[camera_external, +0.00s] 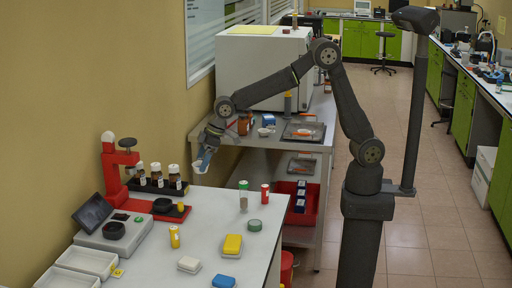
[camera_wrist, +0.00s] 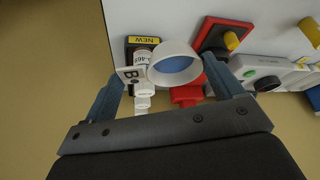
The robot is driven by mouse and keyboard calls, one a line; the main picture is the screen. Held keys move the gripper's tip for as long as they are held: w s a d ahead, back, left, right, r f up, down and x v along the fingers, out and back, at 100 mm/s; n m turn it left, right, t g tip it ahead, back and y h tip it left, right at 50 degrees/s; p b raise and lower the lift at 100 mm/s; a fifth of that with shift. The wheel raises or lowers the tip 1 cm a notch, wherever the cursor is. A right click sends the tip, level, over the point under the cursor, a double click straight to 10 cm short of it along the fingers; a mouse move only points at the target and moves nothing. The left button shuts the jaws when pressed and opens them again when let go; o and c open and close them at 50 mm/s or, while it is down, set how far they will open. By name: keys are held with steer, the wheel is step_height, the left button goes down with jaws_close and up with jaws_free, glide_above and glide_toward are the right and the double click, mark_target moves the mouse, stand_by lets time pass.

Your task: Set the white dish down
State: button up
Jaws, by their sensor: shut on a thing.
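The white dish (camera_wrist: 199,66), a round white rim around a blue inside, sits between the fingertips of my gripper (camera_wrist: 167,70) in the wrist view. My gripper is shut on it; the exact finger contact is hard to make out. A small white plate marked "B" (camera_wrist: 130,76) shows beside the dish near the left finger; I cannot tell if it is joined to the dish. In the external view my gripper (camera_external: 206,148) holds the small pale-blue and white dish (camera_external: 202,162) in the air, beyond the far edge of the white table.
A rack (camera_external: 147,186) of brown bottles stands beside a red stand (camera_external: 112,170). A device with a dark screen (camera_external: 92,213) and white trays (camera_external: 88,261) are at left. A clear tube with a green cap (camera_external: 243,197) stands near the table's right edge. A grey bench (camera_external: 300,146) stands behind.

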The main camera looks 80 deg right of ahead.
steer(key=s+a+f, duration=0.2)
steer(key=a, duration=0.4)
steer(key=s+a+f+n, duration=0.1)
steer(key=s+a+f, duration=0.1)
steer(key=a, duration=0.5)
steer(key=s+a+f+n, duration=0.1)
steer(key=s+a+f, duration=0.1)
steer(key=a, duration=0.5)
steer(key=shift+s+a+f+y, duration=0.15)
steer(key=shift+s+f+y, duration=0.05)
steer(key=shift+s+y, duration=0.25)
steer(key=shift+a+f, duration=0.25)
steer(key=shift+f, duration=1.85)
steer(key=shift+f, duration=0.1)
steer(key=shift+f, duration=0.15)
steer(key=o, duration=0.8)
